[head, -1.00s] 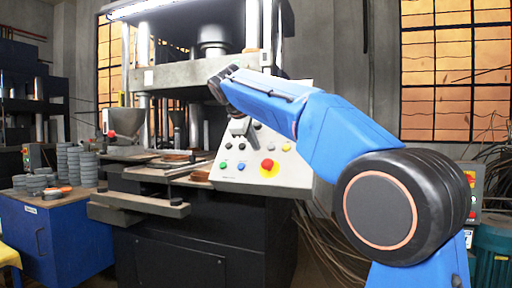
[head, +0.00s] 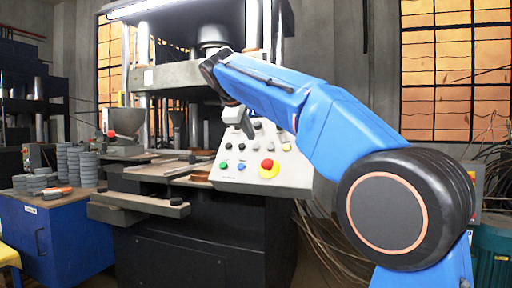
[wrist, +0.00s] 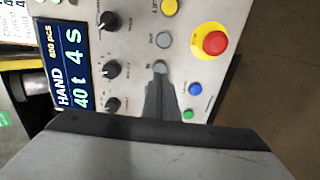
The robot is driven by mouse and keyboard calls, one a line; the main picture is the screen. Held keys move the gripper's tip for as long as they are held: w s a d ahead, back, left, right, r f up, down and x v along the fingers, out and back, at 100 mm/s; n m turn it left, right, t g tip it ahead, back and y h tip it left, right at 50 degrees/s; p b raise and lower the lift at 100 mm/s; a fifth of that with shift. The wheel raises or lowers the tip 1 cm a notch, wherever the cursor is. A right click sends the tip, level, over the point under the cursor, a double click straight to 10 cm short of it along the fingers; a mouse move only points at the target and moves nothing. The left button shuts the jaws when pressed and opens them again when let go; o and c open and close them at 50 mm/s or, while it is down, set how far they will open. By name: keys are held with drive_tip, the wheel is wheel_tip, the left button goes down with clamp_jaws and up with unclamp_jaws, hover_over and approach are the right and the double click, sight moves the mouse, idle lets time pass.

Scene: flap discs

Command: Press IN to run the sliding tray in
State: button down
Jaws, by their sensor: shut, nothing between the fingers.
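The control panel (head: 262,165) is on the front of the press and fills much of the wrist view. A grey button (wrist: 161,66) there has a small label that seems to read IN. My gripper (wrist: 161,78) is shut and empty, its tips at or just short of this button; I cannot tell whether they touch. In the head view my gripper (head: 248,131) points down over the panel's upper left part. What looks like the sliding tray (head: 138,203) sticks out at the press's front left, with a pale front bar.
Close by are another grey button (wrist: 163,39), a yellow button (wrist: 170,7), a red mushroom button (wrist: 214,43), a blue button (wrist: 195,89) and a green button (wrist: 187,114). Black knobs (wrist: 113,69) stand beside the display (wrist: 75,62). A blue cabinet (head: 62,235) bears stacked discs.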

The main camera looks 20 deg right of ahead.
drive_tip(key=v, duration=0.3)
idle(0.4)
drive_tip(key=shift+s, duration=0.1)
drive_tip(key=shift+m+g+y, duration=0.4)
drive_tip(key=shift+m+y, duration=0.2)
drive_tip(key=shift+m, duration=0.1)
drive_tip(key=s+d+f, duration=0.1)
drive_tip(key=s+f, duration=0.1)
drive_tip(key=s+d+f, duration=0.2)
drive_tip(key=f, duration=0.1)
drive_tip(key=s+d+f, duration=0.1)
drive_tip(key=s+f, duration=0.1)
drive_tip(key=s, duration=0.1)
drive_tip(key=shift+d+f, duration=0.25)
drive_tip(key=shift+d, duration=0.05)
drive_tip(key=s+d+f+m+y, duration=0.1)
drive_tip(key=s+f+m, duration=0.2)
drive_tip(key=s+f, duration=0.8)
drive_tip(key=s+d+f+m+g+y, duration=0.1)
drive_tip(key=s+f+m+y, duration=0.1)
drive_tip(key=s+f, duration=0.9)
drive_tip(key=s+d+f+m+g+y, duration=0.1)
drive_tip(key=s+f+m, duration=0.3)
drive_tip(key=s+f, duration=0.8)
wheel_tip(320, 180, down, 8)
drive_tip(key=shift+d+r+y, duration=0.1)
drive_tip(key=shift+d+y, duration=0.2)
drive_tip(key=shift+d, duration=0.2)
